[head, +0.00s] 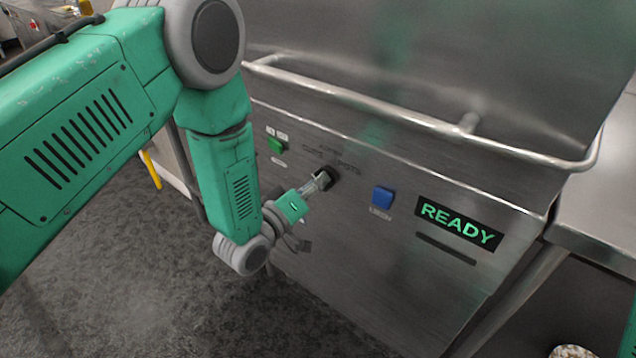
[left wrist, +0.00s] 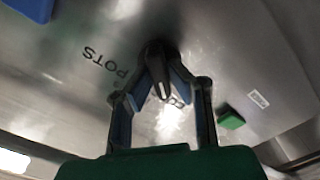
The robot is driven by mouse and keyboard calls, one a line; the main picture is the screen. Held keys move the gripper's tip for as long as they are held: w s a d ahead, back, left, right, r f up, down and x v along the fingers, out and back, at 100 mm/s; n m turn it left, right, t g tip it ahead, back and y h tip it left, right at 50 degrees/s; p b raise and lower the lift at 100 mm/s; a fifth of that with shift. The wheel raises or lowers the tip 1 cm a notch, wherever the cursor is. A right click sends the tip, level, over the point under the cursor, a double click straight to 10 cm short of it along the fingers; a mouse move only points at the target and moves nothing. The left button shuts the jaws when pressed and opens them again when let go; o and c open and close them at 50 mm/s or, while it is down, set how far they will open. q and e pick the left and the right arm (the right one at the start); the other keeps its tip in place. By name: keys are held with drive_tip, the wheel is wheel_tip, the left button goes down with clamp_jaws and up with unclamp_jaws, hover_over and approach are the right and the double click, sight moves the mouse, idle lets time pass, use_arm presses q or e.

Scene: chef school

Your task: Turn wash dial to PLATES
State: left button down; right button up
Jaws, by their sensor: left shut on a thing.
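The wash dial (head: 325,177) is a small black knob on the steel front panel of the washer. It also shows in the left wrist view (left wrist: 156,56), with a pale mark on its lower end there. My left gripper (head: 317,184) is shut on the dial, with a finger on each side in the left wrist view (left wrist: 161,72). The label POTS (head: 349,168) is to the right of the dial. Other small labels above the dial are too faint to read surely, and part of one is hidden behind a finger in the wrist view.
A green button (head: 276,146) is left of the dial and a blue button (head: 382,197) is right of it. A lit display (head: 458,225) reads READY. A steel handle bar (head: 400,114) crosses above the panel. A steel counter (head: 605,215) stands at the right.

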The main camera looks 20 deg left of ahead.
use_arm(q)
drive_tip(key=shift+s+d+f+m+p, duration=0.15)
drive_tip(key=shift+m+p, duration=0.35)
drive_tip(key=shift+m, duration=1.95)
drive_tip(key=shift+s+a+f+m+p, duration=0.1)
drive_tip(key=shift+m+p, duration=0.4)
drive_tip(key=shift+m, duration=1.95)
drive_tip(key=c, duration=1.6)
unclamp_jaws()
drive_tip(key=shift+o, duration=0.3)
drive_tip(key=shift+w, duration=0.2)
drive_tip(key=shift+r, duration=0.1)
